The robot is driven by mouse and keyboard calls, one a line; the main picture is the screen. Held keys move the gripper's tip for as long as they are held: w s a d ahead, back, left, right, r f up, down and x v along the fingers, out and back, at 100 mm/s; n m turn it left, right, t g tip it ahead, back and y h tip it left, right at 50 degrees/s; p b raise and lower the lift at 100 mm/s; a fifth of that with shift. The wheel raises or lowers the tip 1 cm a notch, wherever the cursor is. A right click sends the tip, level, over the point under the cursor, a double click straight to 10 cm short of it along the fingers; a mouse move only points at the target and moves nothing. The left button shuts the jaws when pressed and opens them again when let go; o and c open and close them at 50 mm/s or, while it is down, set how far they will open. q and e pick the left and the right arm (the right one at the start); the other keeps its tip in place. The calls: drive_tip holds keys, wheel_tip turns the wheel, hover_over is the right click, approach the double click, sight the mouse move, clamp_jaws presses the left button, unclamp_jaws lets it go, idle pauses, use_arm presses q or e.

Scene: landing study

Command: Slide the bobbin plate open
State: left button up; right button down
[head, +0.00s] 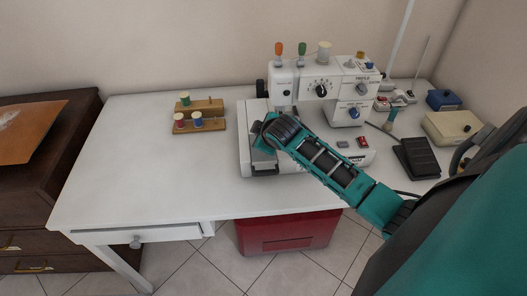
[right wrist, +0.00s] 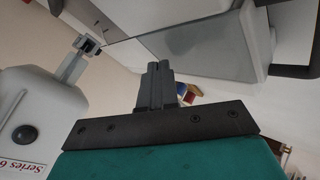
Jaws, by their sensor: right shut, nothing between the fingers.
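The white sewing machine (head: 310,88) stands on the white table, its flat bed (head: 248,150) reaching toward the front. My right arm comes in from the right and its hand is over the left part of the bed. The hand hides the area below the needle in the head view. In the right wrist view my right gripper (right wrist: 156,72) is shut and empty. A smooth grey panel (right wrist: 185,42), perhaps the bobbin plate, shows beyond the fingertips; I cannot tell whether they touch it. The presser foot (right wrist: 82,48) is at the upper left. My left gripper is not in view.
A wooden spool rack (head: 205,108) with several spools stands left of the machine. A black foot pedal (head: 417,157), a cream box (head: 452,127) and a blue box (head: 443,99) lie to the right. The table's left front (head: 130,190) is clear.

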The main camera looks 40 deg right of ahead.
sight(265, 158)
drive_tip(key=shift+s+a, duration=0.3)
drive_tip(key=shift+s, duration=0.25)
drive_tip(key=shift+s+a, duration=0.45)
drive_tip(key=shift+s, duration=0.25)
drive_tip(key=shift+s+a, duration=0.45)
drive_tip(key=shift+s, duration=0.25)
idle(0.3)
drive_tip(key=shift+s+a, duration=0.4)
drive_tip(key=shift+s, duration=0.35)
drive_tip(key=shift+w+d, duration=0.15)
drive_tip(key=shift+w, duration=0.1)
idle(0.6)
drive_tip(key=shift+r, duration=0.25)
drive_tip(key=shift+s+d+r, duration=0.1)
drive_tip(key=shift+d+r, duration=0.05)
drive_tip(key=shift+r, duration=0.75)
drive_tip(key=shift+s+d+r, duration=0.1)
drive_tip(key=shift+d+r, duration=0.05)
drive_tip(key=shift+r, duration=0.75)
drive_tip(key=shift+s+d+r, duration=0.1)
drive_tip(key=shift+d+r, duration=0.05)
drive_tip(key=shift+r, duration=0.75)
